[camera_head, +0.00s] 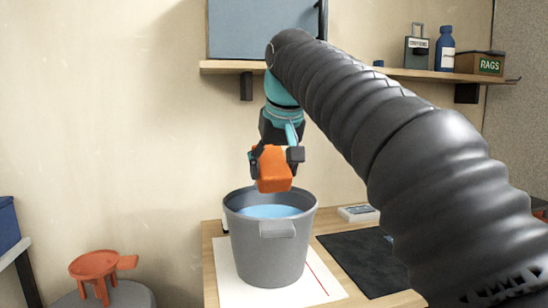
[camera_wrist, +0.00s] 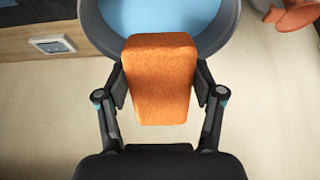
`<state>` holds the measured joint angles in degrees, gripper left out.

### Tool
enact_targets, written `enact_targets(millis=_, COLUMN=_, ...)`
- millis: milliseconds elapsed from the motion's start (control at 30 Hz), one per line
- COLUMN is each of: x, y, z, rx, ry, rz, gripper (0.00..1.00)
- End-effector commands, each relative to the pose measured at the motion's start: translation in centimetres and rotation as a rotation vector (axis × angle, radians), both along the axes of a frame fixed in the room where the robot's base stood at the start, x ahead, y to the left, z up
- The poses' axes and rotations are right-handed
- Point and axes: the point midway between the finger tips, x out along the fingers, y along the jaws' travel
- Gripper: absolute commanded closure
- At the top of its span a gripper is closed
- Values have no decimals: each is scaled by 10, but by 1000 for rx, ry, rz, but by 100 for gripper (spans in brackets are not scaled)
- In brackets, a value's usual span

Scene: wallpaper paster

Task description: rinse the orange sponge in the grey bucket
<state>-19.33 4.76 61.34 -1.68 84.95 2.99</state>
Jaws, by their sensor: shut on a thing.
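The orange sponge (camera_head: 273,171) is a block held by my gripper (camera_head: 276,157), which is shut on it. In the head view the sponge hangs just above the open mouth of the grey bucket (camera_head: 268,250). The bucket stands upright on a white sheet and holds blue water (camera_head: 270,211). In the wrist view the sponge (camera_wrist: 160,80) sits between both fingers of my gripper (camera_wrist: 160,88), and the bucket's rim (camera_wrist: 100,28) and water (camera_wrist: 160,15) show beyond it. The sponge looks apart from the water.
The white sheet (camera_head: 230,285) lies on a wooden table beside a black mat (camera_head: 360,262) and a small grey-white device (camera_head: 357,213). An orange stool-like object (camera_head: 95,265) stands at left. A shelf (camera_head: 400,73) holds bottles and a rags box (camera_head: 480,63).

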Motion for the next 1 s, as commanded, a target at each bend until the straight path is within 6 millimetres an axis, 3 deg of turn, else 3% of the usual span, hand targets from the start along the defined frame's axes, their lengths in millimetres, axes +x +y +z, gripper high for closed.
enact_targets(millis=500, x=0, y=0, z=-52, rx=0, ry=-1, rz=0, gripper=69)
enact_targets(millis=1000, x=0, y=0, z=-60, rx=0, ry=-1, rz=0, gripper=69)
